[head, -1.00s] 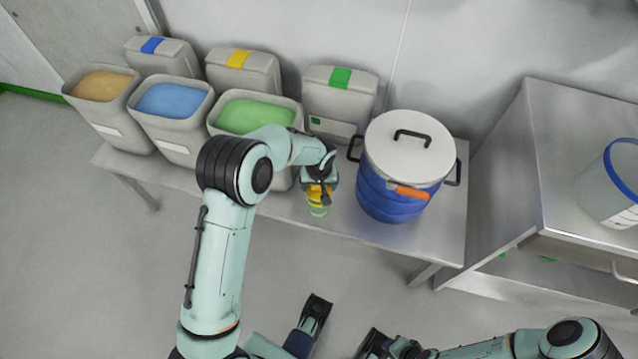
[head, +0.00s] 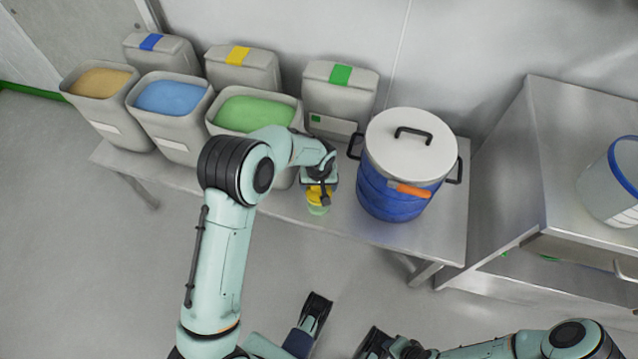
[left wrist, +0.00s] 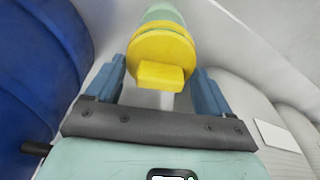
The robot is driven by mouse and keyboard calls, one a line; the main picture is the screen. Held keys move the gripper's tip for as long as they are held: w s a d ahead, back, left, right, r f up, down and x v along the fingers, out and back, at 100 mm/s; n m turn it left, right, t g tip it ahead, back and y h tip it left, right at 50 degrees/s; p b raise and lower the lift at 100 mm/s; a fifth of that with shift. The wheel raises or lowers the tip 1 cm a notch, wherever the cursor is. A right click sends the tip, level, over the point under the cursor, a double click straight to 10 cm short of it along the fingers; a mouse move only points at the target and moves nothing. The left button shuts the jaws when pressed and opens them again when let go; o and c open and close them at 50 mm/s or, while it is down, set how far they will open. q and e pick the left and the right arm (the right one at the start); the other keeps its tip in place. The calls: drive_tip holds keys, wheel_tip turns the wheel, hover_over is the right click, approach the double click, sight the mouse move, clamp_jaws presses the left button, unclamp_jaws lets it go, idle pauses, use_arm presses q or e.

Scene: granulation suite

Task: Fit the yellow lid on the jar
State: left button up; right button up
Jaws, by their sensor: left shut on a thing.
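The yellow lid (head: 319,195) is at the end of my left gripper (head: 321,190), in the middle of the head view. In the left wrist view the round lid (left wrist: 160,46) with its block-shaped knob faces the camera, between the blue fingers of my left gripper (left wrist: 159,82), which is shut on it. The small pale green jar (head: 318,209) stands upright near the table's front edge, directly under the lid. In the left wrist view the jar (left wrist: 163,13) shows behind the lid, in line with it. I cannot tell whether the lid is fully seated.
A blue drum (head: 392,197) with a white lid and side handles stands close to the right of the jar. A green-filled bin (head: 253,113) and other grey bins stand at the left and back of the metal table (head: 345,215). A steel cabinet (head: 570,130) is at right.

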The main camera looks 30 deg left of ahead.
use_arm(q)
drive_tip(key=shift+f, duration=0.4)
use_arm(e)
drive_tip(key=shift+s+d+f, duration=0.1)
drive_tip(key=shift+f, duration=0.45)
use_arm(q)
drive_tip(key=o, duration=0.9)
drive_tip(key=shift+d+r, duration=0.1)
drive_tip(key=shift+r, duration=0.85)
wheel_tip(320, 180, up, 12)
drive_tip(key=s+p, duration=0.1)
drive_tip(key=p, duration=0.1)
drive_tip(key=shift+s+d+f+p, duration=0.2)
drive_tip(key=shift+s+d+p, duration=0.15)
drive_tip(key=shift+s+d, duration=0.1)
use_arm(e)
drive_tip(key=shift+g, duration=0.4)
drive_tip(key=s+r, duration=0.1)
drive_tip(key=s+a+r, duration=0.1)
drive_tip(key=r, duration=0.1)
drive_tip(key=shift+s+a+r, duration=0.1)
drive_tip(key=shift+a+r, duration=0.05)
drive_tip(key=shift+r, duration=0.1)
